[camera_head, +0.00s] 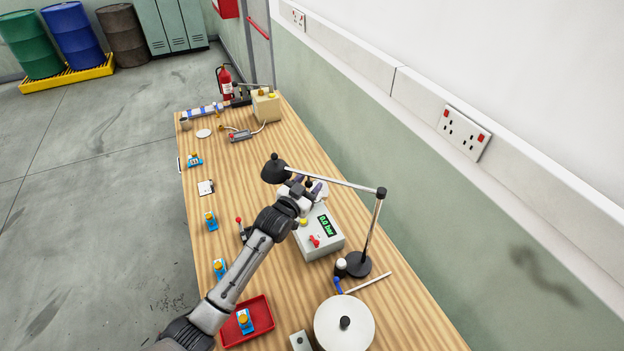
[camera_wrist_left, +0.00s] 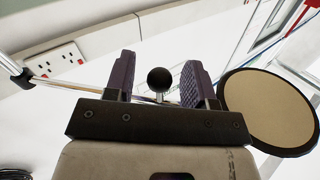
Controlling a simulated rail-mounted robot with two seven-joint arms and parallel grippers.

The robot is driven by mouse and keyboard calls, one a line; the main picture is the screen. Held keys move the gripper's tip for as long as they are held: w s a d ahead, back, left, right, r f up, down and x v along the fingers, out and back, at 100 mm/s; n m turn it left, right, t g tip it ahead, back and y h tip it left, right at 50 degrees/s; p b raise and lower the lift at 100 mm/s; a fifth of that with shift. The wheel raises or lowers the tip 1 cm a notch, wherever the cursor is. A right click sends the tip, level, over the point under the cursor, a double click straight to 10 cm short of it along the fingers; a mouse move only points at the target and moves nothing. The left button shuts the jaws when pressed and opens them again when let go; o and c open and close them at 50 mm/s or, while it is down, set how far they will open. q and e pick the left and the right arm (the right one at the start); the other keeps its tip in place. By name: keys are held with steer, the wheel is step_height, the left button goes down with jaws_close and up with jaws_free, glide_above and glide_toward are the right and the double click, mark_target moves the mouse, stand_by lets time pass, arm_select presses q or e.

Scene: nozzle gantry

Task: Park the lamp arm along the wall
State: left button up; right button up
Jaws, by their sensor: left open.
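The desk lamp stands on the right side of the bench, with a round black base (camera_head: 356,265), a silver post and a black elbow (camera_head: 381,192). Its silver lamp arm (camera_head: 340,182) reaches left from the elbow, across the bench, to a black shade (camera_head: 275,169). My left gripper (camera_head: 308,186) is at the lamp arm, near the shade. In the left wrist view the open purple fingers (camera_wrist_left: 158,84) stand either side of a black ball knob (camera_wrist_left: 159,79), with visible gaps. The shade's pale underside (camera_wrist_left: 270,105) shows right of the fingers. My right gripper is not visible.
A grey box with a green display (camera_head: 318,232) sits below the lamp arm. The wall with a socket (camera_head: 463,133) runs along the bench's right side. A white round disc (camera_head: 344,325), a red tray (camera_head: 264,309) and several blue-and-yellow parts are on the bench.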

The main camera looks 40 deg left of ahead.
arm_select(q)
steer(key=shift+w+a, duration=0.1)
steer(key=shift+w, duration=0.9)
steer(key=shift+c, duration=0.5)
jaws_close()
